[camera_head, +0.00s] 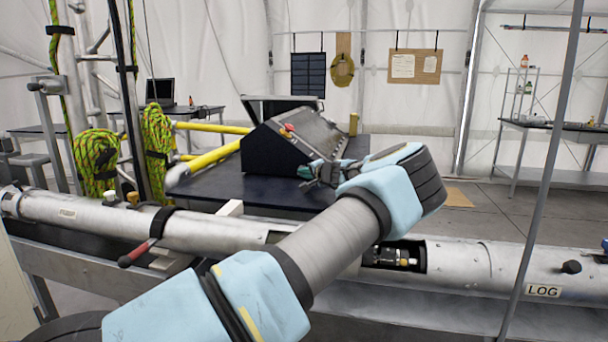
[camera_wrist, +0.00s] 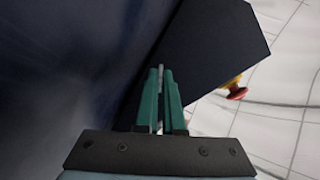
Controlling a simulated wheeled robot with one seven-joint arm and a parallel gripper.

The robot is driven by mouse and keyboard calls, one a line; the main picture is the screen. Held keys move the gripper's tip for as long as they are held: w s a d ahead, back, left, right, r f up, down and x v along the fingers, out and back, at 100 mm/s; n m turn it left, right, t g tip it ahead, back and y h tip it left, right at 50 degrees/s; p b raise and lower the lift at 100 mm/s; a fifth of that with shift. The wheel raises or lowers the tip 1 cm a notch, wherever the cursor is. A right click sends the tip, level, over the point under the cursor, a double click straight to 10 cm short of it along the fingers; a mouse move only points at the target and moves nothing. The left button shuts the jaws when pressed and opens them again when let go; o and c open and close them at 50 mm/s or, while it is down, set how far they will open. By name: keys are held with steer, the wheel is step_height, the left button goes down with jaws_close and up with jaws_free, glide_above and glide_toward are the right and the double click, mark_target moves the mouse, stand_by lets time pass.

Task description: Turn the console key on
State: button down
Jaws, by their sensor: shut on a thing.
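The dark console (camera_head: 275,145) with a sloped panel stands on a dark-topped table (camera_head: 225,188) in the head view. My gripper (camera_head: 308,172) is at the console's lower right front. In the wrist view my gripper (camera_wrist: 161,78) has its two green fingers close together, pointing at the dark console face (camera_wrist: 205,45). A thin pale piece, which looks like the console key (camera_wrist: 160,70), shows between the fingertips. The fingers are shut on it. Most of the key is hidden, and its turn position cannot be told.
A red stop button (camera_wrist: 236,92) on a yellow base sticks out of the console, right of my fingers; it also shows in the head view (camera_head: 289,127). A long grey metal tube (camera_head: 190,232) crosses in front of the table. Yellow bars (camera_head: 213,155) lie left of the console.

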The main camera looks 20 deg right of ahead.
steer(key=shift+f, duration=0.1)
steer(key=shift+d+f+b, duration=0.1)
steer(key=shift+f+b, duration=0.2)
steer(key=shift+b, duration=0.6)
steer(key=shift+f+m+t+b, duration=0.1)
steer(key=shift+m+t+b, duration=0.2)
steer(key=shift+b, duration=0.7)
steer(key=shift+y, duration=0.3)
steer(key=shift+r, duration=0.3)
steer(key=c, duration=1)
jaws_free()
steer(key=shift+s, duration=0.1)
